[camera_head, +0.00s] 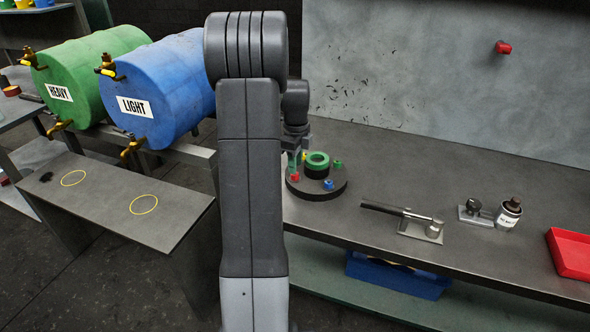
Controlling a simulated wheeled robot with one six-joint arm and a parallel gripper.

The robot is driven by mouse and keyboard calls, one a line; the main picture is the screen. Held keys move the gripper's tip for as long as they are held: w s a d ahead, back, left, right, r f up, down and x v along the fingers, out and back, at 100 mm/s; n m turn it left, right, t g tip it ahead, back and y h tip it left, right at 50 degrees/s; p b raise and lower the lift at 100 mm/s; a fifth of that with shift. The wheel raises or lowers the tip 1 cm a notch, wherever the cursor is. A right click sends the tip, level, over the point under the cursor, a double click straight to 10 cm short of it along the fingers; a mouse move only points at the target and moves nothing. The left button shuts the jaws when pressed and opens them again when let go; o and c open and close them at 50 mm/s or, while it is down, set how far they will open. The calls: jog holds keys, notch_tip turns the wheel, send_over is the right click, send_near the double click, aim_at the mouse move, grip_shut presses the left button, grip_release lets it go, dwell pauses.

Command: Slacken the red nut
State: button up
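The red nut (294,177) sits on the front left of a round dark plate (316,192) on the bench. A green ring (317,159) stands at the plate's middle, with a blue nut (328,185), a green nut (337,164) and a yellow nut (304,157) around it. My gripper (296,163) points down at the plate's left side, at or just above the red nut. My arm hides part of the gripper. I cannot tell whether its fingers are open or shut, or whether they touch the nut.
On the bench to the right are a black-handled tool (396,210) on a metal plate, a small labelled bottle (509,212) and a red tray (570,253). A grey wall stands behind. Green and blue drums (165,85) are at left. Bench between plate and tool is clear.

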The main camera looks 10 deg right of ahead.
aim_at(295, 176)
jog(key=shift+f, duration=1.7)
grip_shut()
jog(key=shift+n, duration=0.4)
